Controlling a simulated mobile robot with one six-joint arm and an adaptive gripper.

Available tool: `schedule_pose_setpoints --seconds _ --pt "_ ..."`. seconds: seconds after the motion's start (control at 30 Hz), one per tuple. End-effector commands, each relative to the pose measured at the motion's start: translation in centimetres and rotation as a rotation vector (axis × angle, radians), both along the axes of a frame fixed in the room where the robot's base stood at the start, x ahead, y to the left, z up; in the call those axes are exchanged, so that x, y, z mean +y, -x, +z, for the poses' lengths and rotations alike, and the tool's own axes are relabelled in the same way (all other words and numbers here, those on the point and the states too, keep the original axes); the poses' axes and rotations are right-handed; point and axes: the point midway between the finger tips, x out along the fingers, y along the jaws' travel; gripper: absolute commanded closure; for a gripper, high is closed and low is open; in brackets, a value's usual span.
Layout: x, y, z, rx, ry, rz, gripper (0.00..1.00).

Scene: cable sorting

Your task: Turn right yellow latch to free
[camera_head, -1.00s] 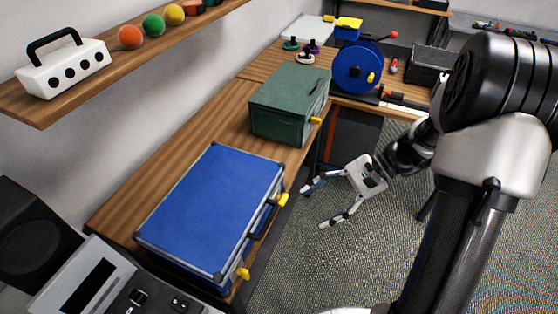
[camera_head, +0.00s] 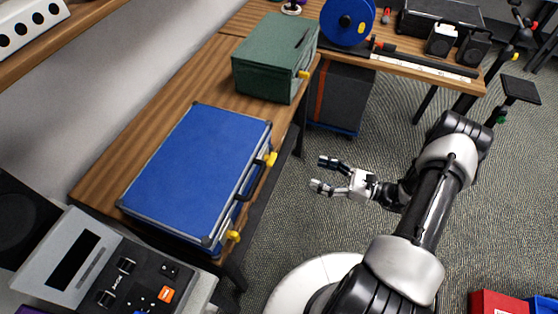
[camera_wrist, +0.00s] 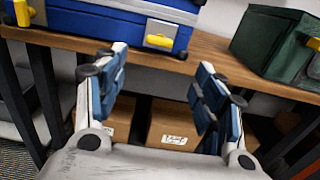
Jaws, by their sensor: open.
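A blue case (camera_head: 200,165) with grey edges lies on the wooden bench. Facing its front, its right yellow latch (camera_head: 270,159) is nearer the green box, and its left yellow latch (camera_head: 233,236) is at the other end. In the wrist view the right latch (camera_wrist: 158,41) lies roughly flat along the case front, while the left latch (camera_wrist: 22,12) stands more upright at the picture's edge. My gripper (camera_head: 323,174) is open and empty, off the bench front, fingers pointing towards the case. In the wrist view the open fingers (camera_wrist: 162,68) are below the right latch, clear of it.
A green box (camera_head: 275,62) with its own yellow latch (camera_head: 304,74) stands beside the case. Cardboard boxes (camera_wrist: 175,128) sit under the bench. A blue reel (camera_head: 346,20) stands farther back. The floor (camera_head: 300,225) in front of the bench is open.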

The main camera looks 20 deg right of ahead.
Motion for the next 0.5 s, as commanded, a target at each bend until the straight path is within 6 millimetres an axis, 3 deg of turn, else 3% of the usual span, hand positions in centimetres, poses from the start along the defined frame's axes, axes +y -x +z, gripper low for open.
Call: schedule_pose_setpoints --seconds 0.5 --pt "9.2 -6.5 -0.1 0.000 0.002 0.006 0.37"
